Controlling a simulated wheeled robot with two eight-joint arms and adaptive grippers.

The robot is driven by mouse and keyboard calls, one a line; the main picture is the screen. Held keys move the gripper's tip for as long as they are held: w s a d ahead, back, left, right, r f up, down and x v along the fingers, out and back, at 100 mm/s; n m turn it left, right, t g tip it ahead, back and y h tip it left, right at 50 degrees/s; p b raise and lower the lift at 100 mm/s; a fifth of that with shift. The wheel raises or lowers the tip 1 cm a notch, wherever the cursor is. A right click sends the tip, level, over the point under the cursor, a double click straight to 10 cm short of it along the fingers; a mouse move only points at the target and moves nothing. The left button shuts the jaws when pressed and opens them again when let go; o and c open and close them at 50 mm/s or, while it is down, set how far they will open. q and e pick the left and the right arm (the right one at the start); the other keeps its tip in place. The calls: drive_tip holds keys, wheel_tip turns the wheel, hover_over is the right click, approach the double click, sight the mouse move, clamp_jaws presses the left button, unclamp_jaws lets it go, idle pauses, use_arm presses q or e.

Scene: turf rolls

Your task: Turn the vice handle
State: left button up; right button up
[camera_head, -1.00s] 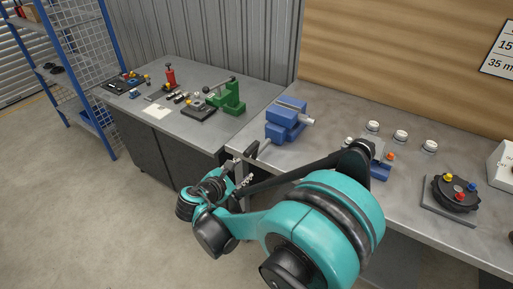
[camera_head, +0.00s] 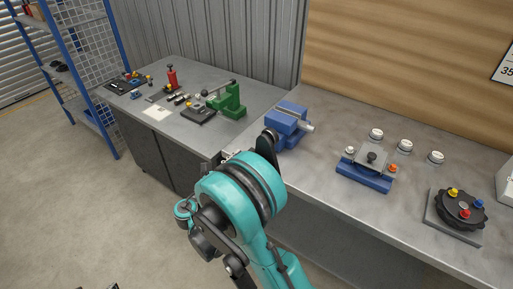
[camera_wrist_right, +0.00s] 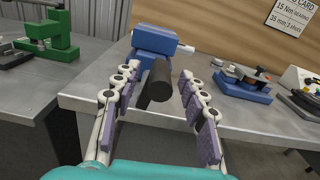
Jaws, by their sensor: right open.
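The blue vice (camera_head: 287,120) sits on the front edge of the right bench; it also shows ahead in the right wrist view (camera_wrist_right: 153,42). A thick black cylindrical handle (camera_wrist_right: 156,84) sticks out from the vice's front toward the wrist camera. My right gripper (camera_wrist_right: 159,73) is open, with one finger to the left of the black handle and one to the right. I see gaps on both sides, so the fingers do not look closed on it. In the head view my teal right arm hides most of the gripper and handle. My left gripper is not in view.
A blue-based fixture (camera_head: 364,178) with white and orange knobs stands right of the vice, with several white round pieces behind it. A black round device (camera_head: 460,209) is farther right. A green press (camera_head: 229,100) stands on the left bench (camera_head: 202,138).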

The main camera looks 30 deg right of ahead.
drive_tip(key=b+x, duration=0.1)
drive_tip(key=x, duration=0.5)
drive_tip(key=shift+d, duration=0.2)
drive_tip(key=shift+c, duration=0.4)
clamp_jaws()
